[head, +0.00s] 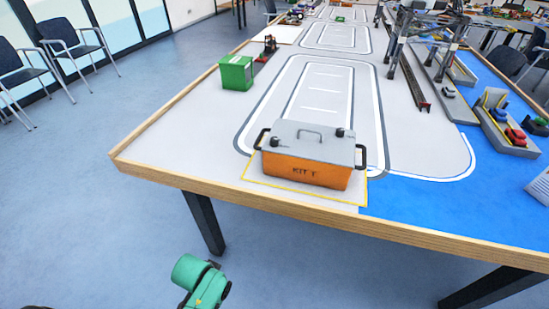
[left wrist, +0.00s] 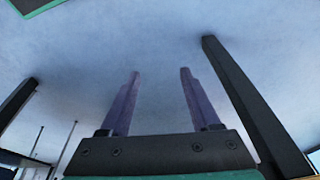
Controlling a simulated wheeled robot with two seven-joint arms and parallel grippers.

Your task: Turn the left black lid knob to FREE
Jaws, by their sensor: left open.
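The orange box (head: 305,172) with a grey lid (head: 310,145) stands inside a yellow outline near the table's front edge. The left black lid knob (head: 275,142) is on the lid's left part; its setting is too small to read. A second black knob (head: 340,132) is on the lid's right part. In the left wrist view my left gripper (left wrist: 160,73) is open, with nothing between its two purple fingers. In the head view my green left arm shows low in front of the table, below and apart from the box. My right gripper is in neither view.
The table's wooden front edge (head: 270,203) lies between my left arm and the box. A green container (head: 237,73) stands farther back at the left. Crane models (head: 398,45) stand at the back right. The tabletop left of the box is clear. A dark table leg (left wrist: 245,95) is near the left gripper's view.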

